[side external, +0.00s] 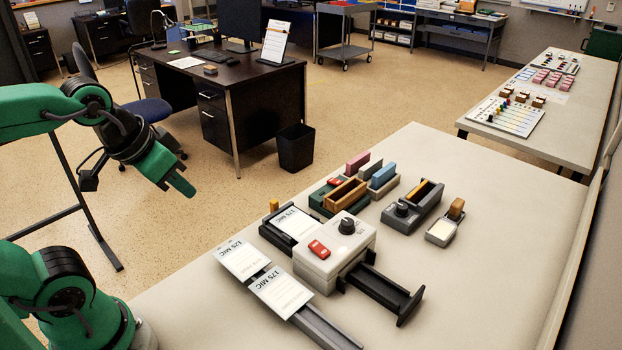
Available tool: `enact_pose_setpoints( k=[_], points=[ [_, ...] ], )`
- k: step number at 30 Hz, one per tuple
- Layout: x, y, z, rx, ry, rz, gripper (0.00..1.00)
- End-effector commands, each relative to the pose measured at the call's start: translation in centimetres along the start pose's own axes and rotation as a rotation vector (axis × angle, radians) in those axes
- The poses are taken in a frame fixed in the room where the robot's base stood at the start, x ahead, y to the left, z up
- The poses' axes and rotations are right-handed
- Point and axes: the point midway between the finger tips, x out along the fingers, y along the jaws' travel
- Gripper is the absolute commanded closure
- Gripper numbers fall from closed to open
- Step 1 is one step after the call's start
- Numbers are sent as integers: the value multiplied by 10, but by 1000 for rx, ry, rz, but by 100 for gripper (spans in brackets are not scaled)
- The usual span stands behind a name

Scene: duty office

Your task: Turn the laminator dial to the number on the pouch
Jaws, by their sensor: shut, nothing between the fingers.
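The laminator (336,258) is a pale grey box on the near table. A black round dial (347,226) and a red switch (319,249) sit on its top. The dial's numbers and pointer are too small to read. White pouches lie by it: one (297,224) on a black tray behind its left side, one (245,262) at the far left, and one (282,293) in front. My green gripper (182,188) is shut and empty, in the air left of the table, well apart from the laminator.
A black tray (385,292) sticks out right of the laminator, and a grey rail (325,332) lies in front. Behind stand a green organiser (320,203), a dark grey holder with a black knob (413,212) and a wood-handled stamp (456,210). The table's right side (500,270) is clear.

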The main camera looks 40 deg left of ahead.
Motion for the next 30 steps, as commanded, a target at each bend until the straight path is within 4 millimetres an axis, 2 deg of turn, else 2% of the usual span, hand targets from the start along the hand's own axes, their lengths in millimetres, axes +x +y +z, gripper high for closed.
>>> enact_pose_setpoints(
  k=[9,16,23,30],
  points=[
    [0,0,0,0,0,0,98],
    [0,1,-5,-18,-8,2,53],
    [1,7,-28,-109,-50,9,51],
    [11,18,-67,-269,-119,8,51]
  ],
)
